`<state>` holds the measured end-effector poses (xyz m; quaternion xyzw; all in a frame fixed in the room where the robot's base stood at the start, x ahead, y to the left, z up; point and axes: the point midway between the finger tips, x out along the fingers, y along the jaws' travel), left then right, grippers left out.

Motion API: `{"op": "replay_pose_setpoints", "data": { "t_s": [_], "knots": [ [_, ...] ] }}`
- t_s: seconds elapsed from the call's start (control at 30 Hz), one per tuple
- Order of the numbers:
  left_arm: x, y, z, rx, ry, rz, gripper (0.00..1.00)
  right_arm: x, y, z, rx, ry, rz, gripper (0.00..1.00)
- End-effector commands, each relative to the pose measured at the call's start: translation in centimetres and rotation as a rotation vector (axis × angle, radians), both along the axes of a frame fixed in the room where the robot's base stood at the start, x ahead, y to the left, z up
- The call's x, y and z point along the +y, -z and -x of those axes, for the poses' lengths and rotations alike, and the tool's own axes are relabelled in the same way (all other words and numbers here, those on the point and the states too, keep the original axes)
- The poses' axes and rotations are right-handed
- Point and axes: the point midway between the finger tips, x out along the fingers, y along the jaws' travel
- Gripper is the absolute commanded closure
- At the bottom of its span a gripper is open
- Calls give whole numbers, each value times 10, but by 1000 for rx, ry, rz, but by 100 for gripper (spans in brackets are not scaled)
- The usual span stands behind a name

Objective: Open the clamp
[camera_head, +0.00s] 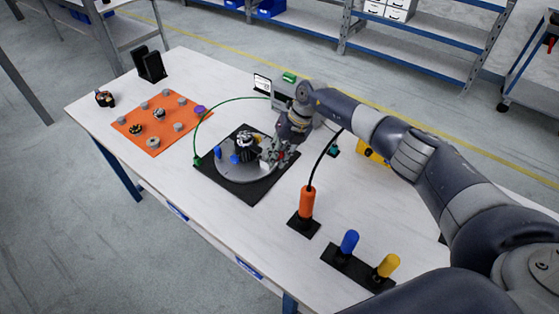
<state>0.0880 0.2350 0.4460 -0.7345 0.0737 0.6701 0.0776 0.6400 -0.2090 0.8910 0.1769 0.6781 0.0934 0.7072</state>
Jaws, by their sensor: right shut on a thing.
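A round grey plate (232,172) lies on a black square base (262,192) near the middle of the table. The clamp (245,145), a dark fixture with light parts, stands on the plate with small blue pieces (221,154) beside it. My right gripper (271,157) reaches in from the right and is low at the plate's right side. It is shut on a part of the clamp, but its fingers largely hide that part. My left gripper is not in view.
An orange mat (160,141) with several small parts lies at the left. An orange-handled tool (307,202) stands in front, with blue (348,242) and yellow (388,265) handles nearby. A green cable (213,113) arcs behind the plate. The front-left table is clear.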

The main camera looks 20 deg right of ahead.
Motion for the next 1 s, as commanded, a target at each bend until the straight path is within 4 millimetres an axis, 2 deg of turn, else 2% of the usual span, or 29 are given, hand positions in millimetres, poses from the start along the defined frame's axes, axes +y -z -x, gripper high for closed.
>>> {"op": "replay_pose_setpoints", "data": {
  "t_s": [0.03,0.1,0.4,1.0],
  "knots": [
    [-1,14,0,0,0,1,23,2,3,-4,26,0,22,100],
    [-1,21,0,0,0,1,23,2,3,-4,67,1,47,100],
    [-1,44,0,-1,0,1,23,3,-2,-4,176,0,115,100],
    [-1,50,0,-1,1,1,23,3,-5,-2,220,-2,141,100]
  ]
}}
